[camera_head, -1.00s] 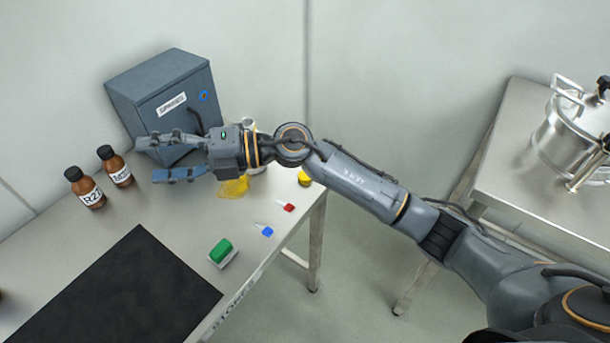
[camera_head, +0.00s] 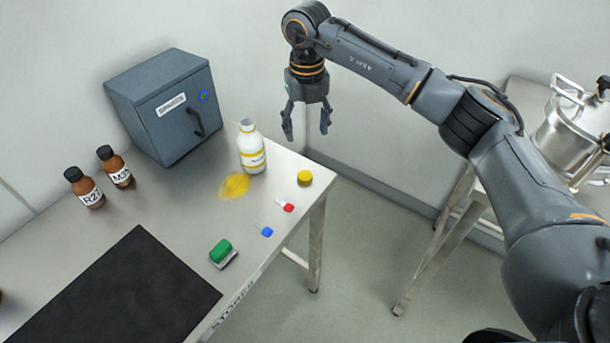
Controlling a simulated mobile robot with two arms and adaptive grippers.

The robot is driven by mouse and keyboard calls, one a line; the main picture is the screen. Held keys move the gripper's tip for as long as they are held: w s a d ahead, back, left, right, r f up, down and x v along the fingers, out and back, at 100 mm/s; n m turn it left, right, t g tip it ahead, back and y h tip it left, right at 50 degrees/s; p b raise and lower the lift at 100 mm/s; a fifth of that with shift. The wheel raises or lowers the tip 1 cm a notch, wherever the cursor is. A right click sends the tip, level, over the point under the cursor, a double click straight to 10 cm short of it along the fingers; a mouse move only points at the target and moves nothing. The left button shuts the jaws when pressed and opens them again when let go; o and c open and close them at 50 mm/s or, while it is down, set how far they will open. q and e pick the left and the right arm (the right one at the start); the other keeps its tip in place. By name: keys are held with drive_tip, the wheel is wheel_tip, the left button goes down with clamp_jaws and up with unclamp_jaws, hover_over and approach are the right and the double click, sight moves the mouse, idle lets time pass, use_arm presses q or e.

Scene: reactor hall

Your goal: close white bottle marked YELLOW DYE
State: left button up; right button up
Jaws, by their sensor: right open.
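The white bottle (camera_head: 252,150) with yellow bands stands upright near the back right of the steel table. Its mouth at the top looks uncapped; the small print on its label cannot be read. A yellow cap (camera_head: 305,178) lies on the table to the right of the bottle, near the right edge. A yellow spill (camera_head: 234,186) lies on the table in front of the bottle. My right gripper (camera_head: 307,138) points down, open and empty, to the right of the bottle and above the cap in the picture. My left gripper is not in view.
A grey cabinet (camera_head: 158,103) stands behind the bottle to the left. Brown bottles R27 (camera_head: 85,188) and a second one (camera_head: 115,168) stand at left. A green block (camera_head: 221,250), blue (camera_head: 267,232) and red (camera_head: 289,208) small items lie along the front edge. A black mat (camera_head: 120,290) covers the table's near part.

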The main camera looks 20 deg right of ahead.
drive_tip(key=p, duration=0.1)
hover_over(305, 175)
wheel_tip(305, 175, down, 9)
drive_tip(key=shift+d+r, duration=0.15)
wheel_tip(305, 175, down, 4)
drive_tip(key=shift+f+p, duration=0.1)
drive_tip(key=shift+p, duration=0.6)
drive_tip(key=shift+f, duration=0.5)
drive_tip(key=c, duration=0.8)
